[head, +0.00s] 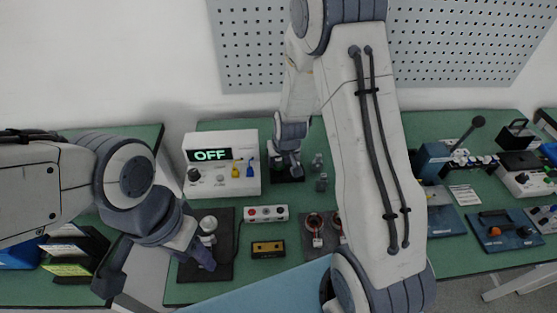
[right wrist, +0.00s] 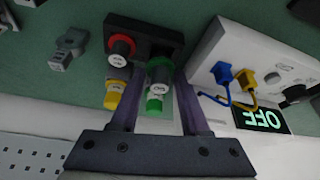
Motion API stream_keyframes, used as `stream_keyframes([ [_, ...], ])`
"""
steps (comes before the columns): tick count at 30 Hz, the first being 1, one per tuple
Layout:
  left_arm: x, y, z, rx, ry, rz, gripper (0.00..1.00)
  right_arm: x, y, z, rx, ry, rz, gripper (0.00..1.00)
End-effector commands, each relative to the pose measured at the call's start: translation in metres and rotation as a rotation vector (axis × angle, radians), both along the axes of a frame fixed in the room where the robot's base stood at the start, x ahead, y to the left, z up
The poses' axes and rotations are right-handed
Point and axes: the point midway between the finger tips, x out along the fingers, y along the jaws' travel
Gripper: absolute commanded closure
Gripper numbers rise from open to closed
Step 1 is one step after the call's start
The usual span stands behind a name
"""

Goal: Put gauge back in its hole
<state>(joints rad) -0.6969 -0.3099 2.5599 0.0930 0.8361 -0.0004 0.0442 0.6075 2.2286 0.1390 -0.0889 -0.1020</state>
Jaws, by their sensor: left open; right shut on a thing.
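A green-banded gauge (right wrist: 156,88) is between the purple fingers of my right gripper (right wrist: 158,82) in the right wrist view. The gripper is shut on it. Its far end is close to the black gauge block (right wrist: 143,33); I cannot tell whether it sits in a hole. My left gripper (head: 156,270) is open at the lower left, near a black fixture (head: 218,268).
A white tester (head: 222,165) reading OFF stands just left of the gauge block, with blue and yellow leads. Small grey parts (head: 320,172) lie right of the block. A button box (head: 265,213) and a yellow-black meter (head: 268,249) lie in front. My right arm hides the table's middle.

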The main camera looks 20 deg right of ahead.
Motion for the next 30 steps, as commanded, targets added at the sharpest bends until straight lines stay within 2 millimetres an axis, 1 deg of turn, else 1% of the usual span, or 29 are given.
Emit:
stream_keyframes([
  [30, 0.0000, 0.0001, -0.0024, 0.000, 0.000, 0.000, 0.50, 0.0011, 0.0009, -0.0052, 0.000, -0.001, 0.000, 1.00],
])
